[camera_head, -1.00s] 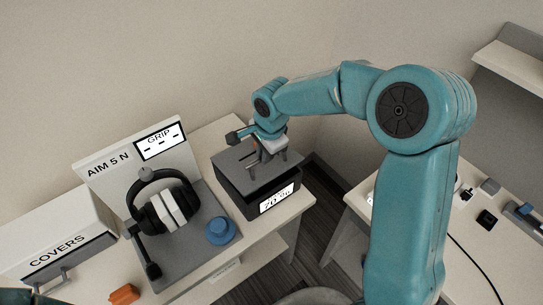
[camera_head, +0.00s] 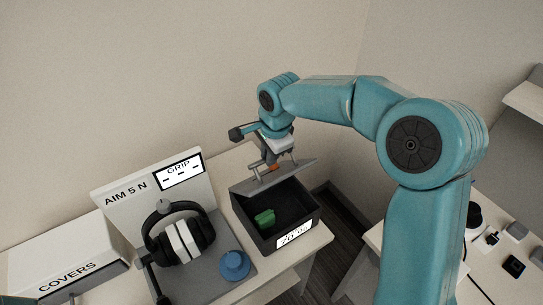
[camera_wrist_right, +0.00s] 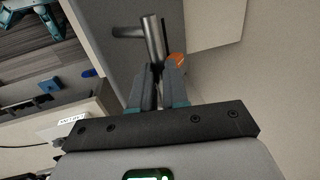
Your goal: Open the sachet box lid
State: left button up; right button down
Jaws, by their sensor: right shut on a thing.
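The sachet box (camera_head: 268,238) is a dark open-topped box with a lit label reading about 70 % on its front. Its grey lid (camera_head: 275,181) is tilted up at the back edge. A green sachet (camera_head: 265,218) lies inside the box. My right gripper (camera_head: 279,165) is at the raised lid, shut on its handle. In the right wrist view the gripper (camera_wrist_right: 158,75) has its fingers together on a metal bar handle (camera_wrist_right: 152,38). An orange piece (camera_wrist_right: 176,60) shows beside the fingers.
Left of the box, a headset (camera_head: 178,235) stands before a panel (camera_head: 150,200) reading "AIM 5 N", with a blue round piece (camera_head: 235,265) beside it. A white COVERS box (camera_head: 65,262) is at far left. Small dark items (camera_head: 513,266) lie on the right table.

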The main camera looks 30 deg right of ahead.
jog(key=shift+s+f, duration=0.1)
jog(key=shift+f, duration=0.2)
